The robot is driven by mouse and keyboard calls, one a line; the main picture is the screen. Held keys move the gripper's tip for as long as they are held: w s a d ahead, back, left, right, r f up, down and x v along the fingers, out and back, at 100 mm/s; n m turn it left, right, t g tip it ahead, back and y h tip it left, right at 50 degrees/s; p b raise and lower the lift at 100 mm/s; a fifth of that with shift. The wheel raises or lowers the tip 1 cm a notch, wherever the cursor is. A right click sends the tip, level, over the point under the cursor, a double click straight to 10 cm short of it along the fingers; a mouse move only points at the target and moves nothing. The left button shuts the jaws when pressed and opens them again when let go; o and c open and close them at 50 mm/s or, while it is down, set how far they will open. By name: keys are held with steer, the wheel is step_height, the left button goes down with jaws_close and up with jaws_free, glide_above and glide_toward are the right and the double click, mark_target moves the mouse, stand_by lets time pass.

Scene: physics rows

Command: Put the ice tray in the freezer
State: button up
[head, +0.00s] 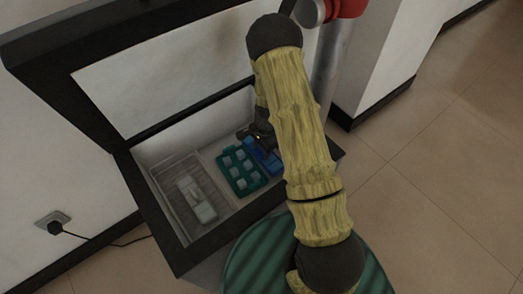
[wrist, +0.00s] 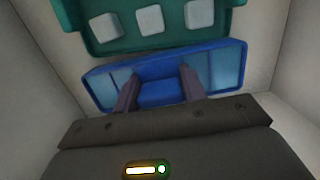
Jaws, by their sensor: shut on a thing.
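The blue ice tray (head: 268,163) is inside the open chest freezer (head: 188,255), at the right end, beside a teal tray (head: 252,184) of ice cubes. In the wrist view the blue tray (wrist: 221,68) lies crosswise with pale blue compartments at both ends, close to the teal tray (wrist: 122,46). My gripper (wrist: 159,76) is shut on the middle of the blue tray, with one finger on each side of its central part. In the head view my gripper (head: 260,138) reaches down into the freezer, partly hidden by my arm. I cannot tell whether the blue tray touches the freezer floor.
The freezer lid (head: 160,65) stands open at the back. A wire basket (head: 163,170) with a pale package (head: 200,208) fills the left part of the freezer. A green striped round surface (head: 250,262) is in front. A wall corner (head: 375,60) stands at right.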

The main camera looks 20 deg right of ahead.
steer(key=shift+f, duration=0.2)
steer(key=o, duration=1.2)
steer(key=shift+r, duration=0.1)
step_height(320, 180, up, 12)
steer(key=d+p, duration=0.1)
steer(key=p, duration=0.4)
steer(key=shift+w+d, duration=0.2)
steer(key=shift+w, duration=0.05)
